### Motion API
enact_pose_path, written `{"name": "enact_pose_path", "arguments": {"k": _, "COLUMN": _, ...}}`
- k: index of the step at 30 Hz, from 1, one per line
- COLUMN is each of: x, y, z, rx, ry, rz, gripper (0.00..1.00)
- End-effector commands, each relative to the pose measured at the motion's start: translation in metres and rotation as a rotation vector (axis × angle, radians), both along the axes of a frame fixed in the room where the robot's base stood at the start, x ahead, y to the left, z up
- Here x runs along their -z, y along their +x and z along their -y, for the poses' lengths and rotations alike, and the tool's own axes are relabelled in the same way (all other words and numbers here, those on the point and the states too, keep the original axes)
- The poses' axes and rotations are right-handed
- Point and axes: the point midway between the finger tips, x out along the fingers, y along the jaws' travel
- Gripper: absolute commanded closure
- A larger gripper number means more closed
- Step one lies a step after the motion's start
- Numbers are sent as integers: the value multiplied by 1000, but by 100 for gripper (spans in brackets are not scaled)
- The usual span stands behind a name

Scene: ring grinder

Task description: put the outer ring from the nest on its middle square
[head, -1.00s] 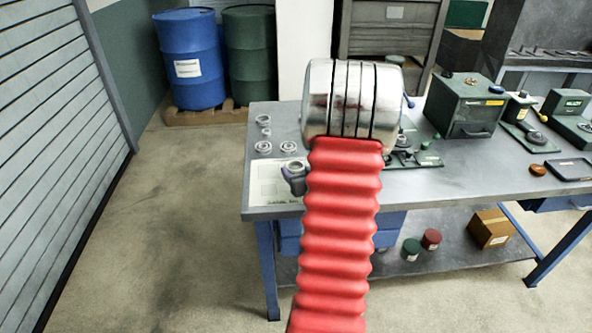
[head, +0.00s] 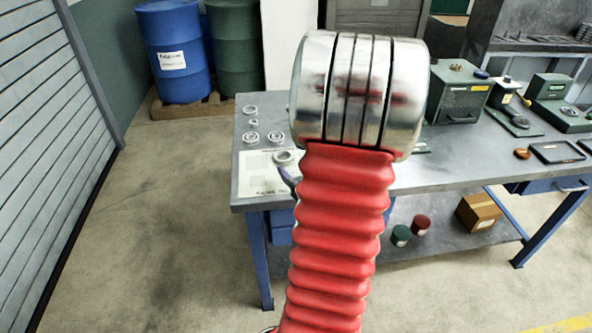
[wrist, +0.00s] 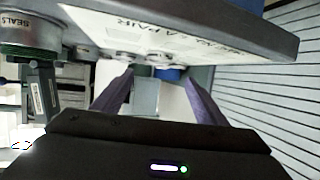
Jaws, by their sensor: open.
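A grey ring (head: 283,157) shows at the right part of the pale printed sheet (head: 258,177) on the bench's left end; which square it is on I cannot tell. My gripper is mostly hidden behind my red arm in the head view; a purple finger shows just below that ring. In the wrist view my gripper (wrist: 160,85) is open, its two purple fingers apart with nothing held between them. The sheet (wrist: 150,25) shows steeply tilted above the fingers, with grey ring shapes (wrist: 160,58) along its far edge. The nest cannot be made out; my arm covers that part.
Several loose rings (head: 263,137) lie behind the sheet. A green machine (head: 460,95) and a dark tray (head: 558,152) stand farther right on the bench. A jar marked SEALS (wrist: 28,30) shows in the wrist view. Floor left of the bench is clear.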

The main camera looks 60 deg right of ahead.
Motion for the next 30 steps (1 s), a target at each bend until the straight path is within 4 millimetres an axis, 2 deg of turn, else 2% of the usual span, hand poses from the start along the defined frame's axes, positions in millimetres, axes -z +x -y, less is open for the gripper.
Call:
{"name": "enact_pose_path", "arguments": {"k": 20, "x": -1, "y": 2, "z": -1, "rx": -1, "ry": -2, "rz": -7, "gripper": 34}}
{"name": "enact_pose_path", "arguments": {"k": 26, "x": -15, "y": 23, "z": -16, "rx": -14, "ry": -18, "rz": -70, "gripper": 34}}
{"name": "enact_pose_path", "arguments": {"k": 30, "x": -31, "y": 44, "z": -39, "rx": -28, "ry": -31, "rz": -144, "gripper": 34}}
